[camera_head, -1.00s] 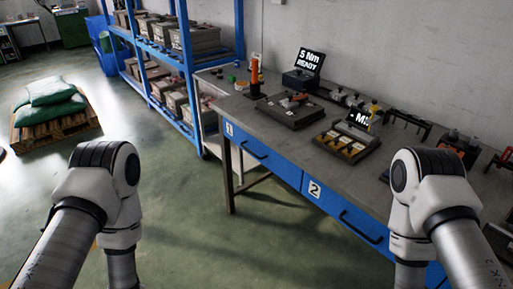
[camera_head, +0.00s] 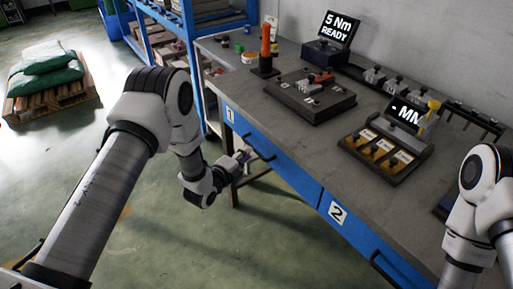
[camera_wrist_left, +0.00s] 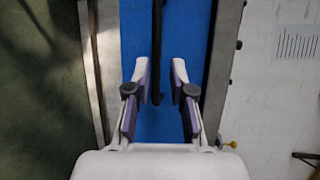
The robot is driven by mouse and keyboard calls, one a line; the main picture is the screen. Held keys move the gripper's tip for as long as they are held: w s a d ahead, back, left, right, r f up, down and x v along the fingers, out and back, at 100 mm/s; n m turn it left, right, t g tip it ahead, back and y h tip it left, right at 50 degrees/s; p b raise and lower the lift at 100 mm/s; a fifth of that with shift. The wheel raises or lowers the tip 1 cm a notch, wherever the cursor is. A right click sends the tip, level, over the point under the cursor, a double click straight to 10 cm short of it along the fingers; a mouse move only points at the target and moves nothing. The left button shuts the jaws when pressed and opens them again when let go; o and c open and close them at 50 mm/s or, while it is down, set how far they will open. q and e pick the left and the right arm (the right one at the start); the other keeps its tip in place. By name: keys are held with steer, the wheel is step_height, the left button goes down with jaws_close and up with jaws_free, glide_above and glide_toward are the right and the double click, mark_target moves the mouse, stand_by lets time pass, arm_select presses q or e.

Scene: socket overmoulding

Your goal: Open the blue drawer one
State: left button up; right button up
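In the left wrist view the drawer's blue front (camera_wrist_left: 187,30) fills the middle. Its black bar handle (camera_wrist_left: 157,45) runs between the two fingers of my left gripper (camera_wrist_left: 161,75), which are open and apart. I cannot tell whether a finger touches it. My right gripper is not in view.
A second blue drawer (camera_head: 358,240) with label "2" (camera_head: 338,213) is to the right. The bench top (camera_head: 240,77) carries a screen reading "5 Nm READY" (camera_head: 337,30), a dark fixture (camera_head: 300,108) and a tray with yellow slots (camera_head: 352,147). Floor in front is clear.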

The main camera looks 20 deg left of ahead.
arm_select(q)
steer(key=x, duration=0.5)
steer(key=shift+w+f, duration=0.15)
steer(key=shift+f, duration=0.2)
steer(key=shift+w, duration=0.15)
jaws_close()
